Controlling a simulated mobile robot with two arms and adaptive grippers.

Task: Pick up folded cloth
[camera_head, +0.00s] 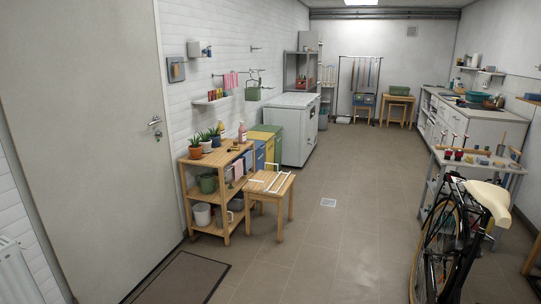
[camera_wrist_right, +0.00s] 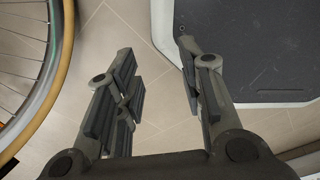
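No cloth is clearly recognisable as the folded one. In the head view, a small pink cloth (camera_head: 238,169) shows on the middle shelf of the wooden rack (camera_head: 208,228) at left, partly behind other items; I cannot tell if it is folded. Another pink cloth (camera_head: 230,80) hangs on the wall above. My right gripper (camera_wrist_right: 157,52) is open and empty in the right wrist view, with bare floor tiles between its fingers. Neither gripper shows in the head view, so my left gripper is not visible.
A stool (camera_head: 270,183) stands against the rack's right side. A bicycle (camera_head: 455,225) with a cream saddle is at right, its wheel (camera_wrist_right: 57,70) close to my right gripper. A cluttered side table (camera_head: 480,168) stands behind it. The middle floor is clear.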

